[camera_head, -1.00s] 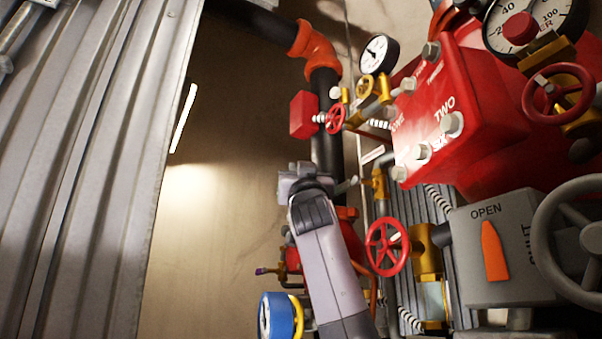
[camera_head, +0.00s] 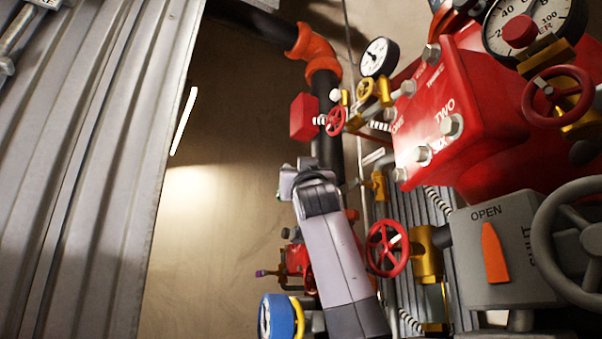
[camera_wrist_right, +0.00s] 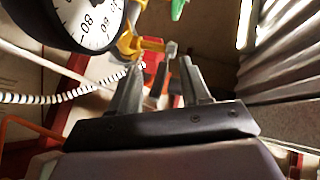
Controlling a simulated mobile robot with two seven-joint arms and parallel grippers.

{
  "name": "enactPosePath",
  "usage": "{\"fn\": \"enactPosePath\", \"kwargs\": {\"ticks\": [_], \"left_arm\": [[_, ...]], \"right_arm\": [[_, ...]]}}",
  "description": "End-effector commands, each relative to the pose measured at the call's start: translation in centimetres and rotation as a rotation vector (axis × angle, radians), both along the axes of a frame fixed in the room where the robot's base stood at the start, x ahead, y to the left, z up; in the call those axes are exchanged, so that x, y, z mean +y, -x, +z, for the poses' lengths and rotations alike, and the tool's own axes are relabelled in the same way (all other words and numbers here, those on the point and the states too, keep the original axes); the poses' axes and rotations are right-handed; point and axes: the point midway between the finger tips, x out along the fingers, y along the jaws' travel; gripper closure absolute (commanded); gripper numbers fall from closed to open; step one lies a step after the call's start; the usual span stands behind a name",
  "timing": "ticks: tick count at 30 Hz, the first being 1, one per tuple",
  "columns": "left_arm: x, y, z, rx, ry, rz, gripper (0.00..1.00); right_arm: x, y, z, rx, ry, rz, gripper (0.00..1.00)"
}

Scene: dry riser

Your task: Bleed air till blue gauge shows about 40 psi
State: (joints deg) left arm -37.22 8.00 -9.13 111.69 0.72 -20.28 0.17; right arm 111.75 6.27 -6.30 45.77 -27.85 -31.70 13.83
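The blue gauge (camera_head: 282,315) sits at the bottom of the head view. Its white face is turned mostly sideways, so I cannot read it. My right arm rises from the bottom centre of the head view, and its gripper (camera_head: 298,180) is near the black pipe; its fingertips are hard to make out there. In the right wrist view, the gripper (camera_wrist_right: 160,75) has its two fingers apart with a gap between them. A brass fitting with a small grey end (camera_wrist_right: 171,48) lies just beyond the fingertips; I cannot tell whether they touch. My left gripper is not in view.
A black-rimmed gauge (camera_wrist_right: 85,25) is close at the wrist view's upper left. The head view shows a red wheel valve (camera_head: 387,248), a brass valve (camera_head: 380,185), a grey OPEN/SHUT box (camera_head: 500,250) and a red manifold (camera_head: 460,110) to the right. Bare wall (camera_head: 215,240) lies left.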

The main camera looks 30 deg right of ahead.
Motion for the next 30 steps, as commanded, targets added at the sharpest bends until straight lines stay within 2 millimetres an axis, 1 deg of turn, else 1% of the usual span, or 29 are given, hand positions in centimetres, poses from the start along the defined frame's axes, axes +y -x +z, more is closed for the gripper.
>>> {"fn": "enactPosePath", "kwargs": {"ticks": [4, 8, 12, 18, 24, 30], "left_arm": [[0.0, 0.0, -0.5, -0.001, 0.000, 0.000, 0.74], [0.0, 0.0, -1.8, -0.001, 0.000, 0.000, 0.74], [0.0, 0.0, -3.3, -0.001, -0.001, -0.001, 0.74], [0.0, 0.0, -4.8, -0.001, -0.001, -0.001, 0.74], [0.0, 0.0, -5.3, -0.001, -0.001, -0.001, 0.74], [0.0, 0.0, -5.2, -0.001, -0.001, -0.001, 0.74]], "right_arm": [[0.1, 0.3, -0.5, 0.000, -0.001, 0.001, 0.53], [0.5, 1.1, -1.5, -0.001, 0.000, 0.001, 0.53], [1.1, 2.5, -2.7, -0.002, 0.000, 0.001, 0.53], [1.9, 4.2, -4.1, -0.001, 0.000, 0.001, 0.53], [2.2, 5.1, -4.5, 0.000, 0.001, -0.001, 0.53], [2.3, 5.1, -4.4, 0.002, 0.001, 0.000, 0.53]]}}
